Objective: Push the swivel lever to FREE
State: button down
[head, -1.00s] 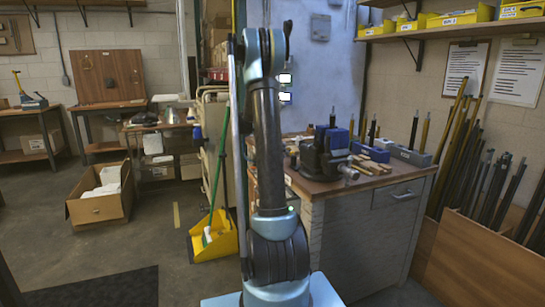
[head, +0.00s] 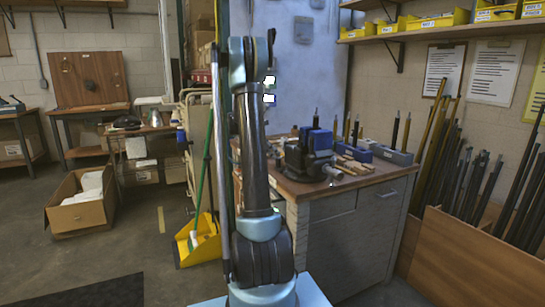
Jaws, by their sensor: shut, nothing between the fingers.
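A dark vise-like device (head: 296,163) with blue blocks (head: 320,141) stands on the wooden workbench top (head: 291,189), right of my raised arm. A metal screw end (head: 333,174) sticks out at its front right. The swivel lever and any FREE marking cannot be made out at this size. My arm stands upright in the middle of the head view, left of the device and apart from it in the picture. My gripper cannot be made out in this view.
More rods lean against the right wall by a wooden bin (head: 470,255). A yellow dustpan (head: 199,240) and an open cardboard box (head: 80,212) are on the floor at left. Floor between them is free.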

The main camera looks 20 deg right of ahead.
dwell(0.3)
jog(key=w+a, duration=0.2)
jog(key=a, duration=0.1)
jog(key=shift+w+a+f, duration=0.1)
jog(key=shift+w+a, duration=0.05)
jog(key=shift+w, duration=0.25)
jog(key=w+a+r, duration=0.4)
jog(key=a+r, duration=0.1)
jog(key=r, duration=0.2)
jog(key=shift+w+a, duration=0.15)
jog(key=shift+w, duration=0.1)
jog(key=shift+r, duration=0.1)
